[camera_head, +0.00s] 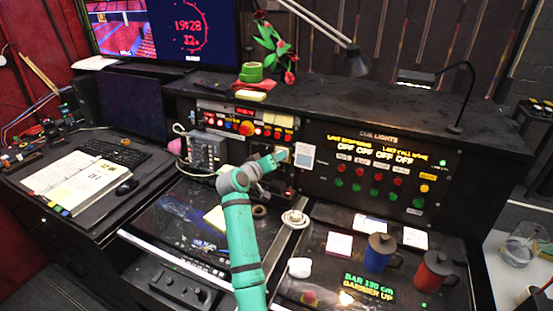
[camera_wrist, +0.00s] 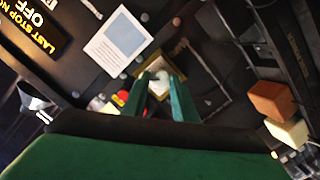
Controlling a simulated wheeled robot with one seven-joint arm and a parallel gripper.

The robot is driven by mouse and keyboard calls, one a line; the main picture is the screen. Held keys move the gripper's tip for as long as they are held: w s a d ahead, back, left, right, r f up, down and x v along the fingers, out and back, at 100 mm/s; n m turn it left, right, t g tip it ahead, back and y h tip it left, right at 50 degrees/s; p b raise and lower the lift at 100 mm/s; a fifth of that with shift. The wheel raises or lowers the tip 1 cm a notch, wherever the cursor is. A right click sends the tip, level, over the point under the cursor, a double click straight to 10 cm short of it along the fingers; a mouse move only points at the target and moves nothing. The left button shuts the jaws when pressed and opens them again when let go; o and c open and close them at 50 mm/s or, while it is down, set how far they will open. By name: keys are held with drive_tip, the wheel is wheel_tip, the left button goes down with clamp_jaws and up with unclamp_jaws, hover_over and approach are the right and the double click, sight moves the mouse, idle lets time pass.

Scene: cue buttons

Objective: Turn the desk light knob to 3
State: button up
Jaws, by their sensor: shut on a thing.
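The desk light knob (camera_wrist: 161,76) is a small pale knob on a brass-coloured plate (camera_wrist: 178,57), seen in the wrist view. My gripper (camera_wrist: 162,84) has its two green fingers on either side of the knob and is shut on it. In the head view my gripper (camera_head: 283,158) reaches the upright panel just left of a white card (camera_head: 304,155). The knob is mostly hidden there behind the gripper. I cannot read the knob's setting or any scale numbers.
The cue lights panel (camera_head: 379,165), with red and green buttons, is right of my gripper. A blue mug (camera_head: 376,256) and a red mug (camera_head: 432,273) stand on the desk at right. A grey box (camera_head: 205,150) stands left of my arm. A lamp (camera_head: 352,62) hangs above.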

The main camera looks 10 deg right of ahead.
drive_tip(key=shift+d+n, duration=0.1)
drive_tip(key=shift+n, duration=0.9)
drive_tip(key=o, duration=1)
drive_tip(key=shift+o, duration=0.2)
drive_tip(key=v, duration=1.1)
drive_tip(key=shift+f, duration=0.2)
